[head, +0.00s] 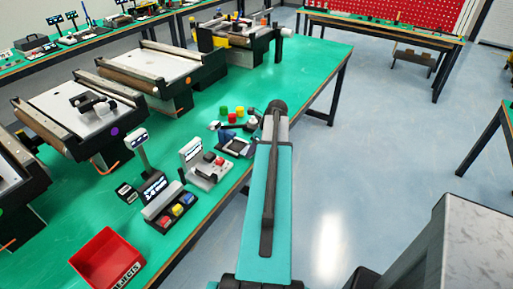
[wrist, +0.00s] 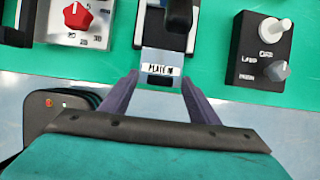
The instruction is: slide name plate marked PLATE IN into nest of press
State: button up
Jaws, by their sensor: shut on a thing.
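The name plate (wrist: 161,69), a light grey piece with a label reading PLATE IN, lies between the fingertips of my gripper (wrist: 159,80) in the wrist view. My gripper is shut on it, one finger at each side. The press (wrist: 180,14), with a dark upright part and a pale frame, stands directly beyond the plate. The plate's far end meets or lies under the press front; I cannot tell how far it is in the nest. In the head view the press (head: 234,143) shows left of my arm, which hides the gripper and plate.
A dial box with a red knob (wrist: 77,15) stands left of the press, and a black box with two knobs (wrist: 262,50) right of it. The green bench (head: 150,225) also carries conveyors (head: 160,68) and a red bin (head: 105,262). The bench's front edge is close.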

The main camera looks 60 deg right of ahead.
jog(key=shift+w+p, duration=0.5)
jog(key=shift+w, duration=2.3)
jog(key=shift+w, duration=0.1)
jog(key=o, duration=1.1)
jog(key=shift+f, duration=0.1)
jog(key=shift+a, duration=0.1)
jog(key=b+v, duration=0.3)
jog(key=v, duration=1.1)
